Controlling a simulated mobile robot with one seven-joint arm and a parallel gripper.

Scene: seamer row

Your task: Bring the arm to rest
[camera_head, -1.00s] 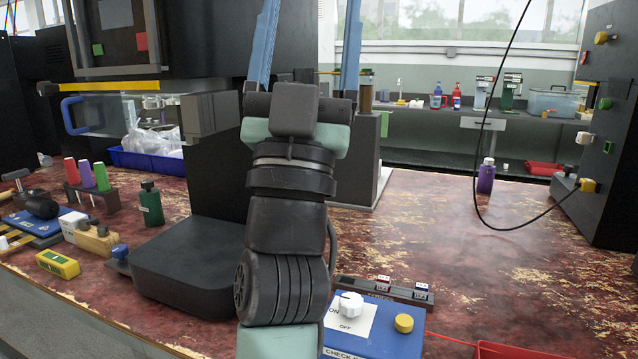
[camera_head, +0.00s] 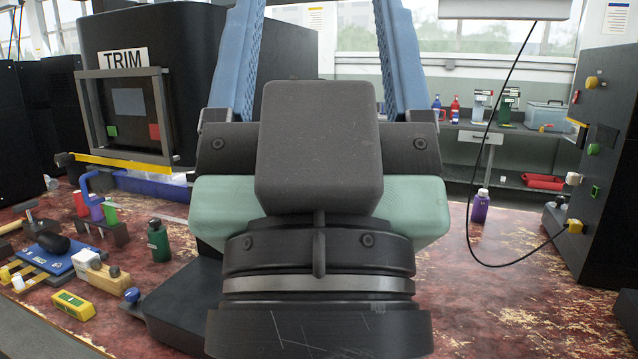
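My gripper (camera_head: 318,40) is in the middle of the head camera view, large and close to the camera. Its two blue fingers point up and stand wide apart, with nothing visible between them. Their tips run out of the top of the picture. The dark gripper body and wrist fill the centre and hide the middle of the red worn bench (camera_head: 500,300) and part of the black machine behind.
A machine marked TRIM (camera_head: 124,58) stands at left. A purple bottle (camera_head: 480,206) and a hanging black cable (camera_head: 470,220) are right, beside a black cabinet (camera_head: 612,150). The bench between is clear.

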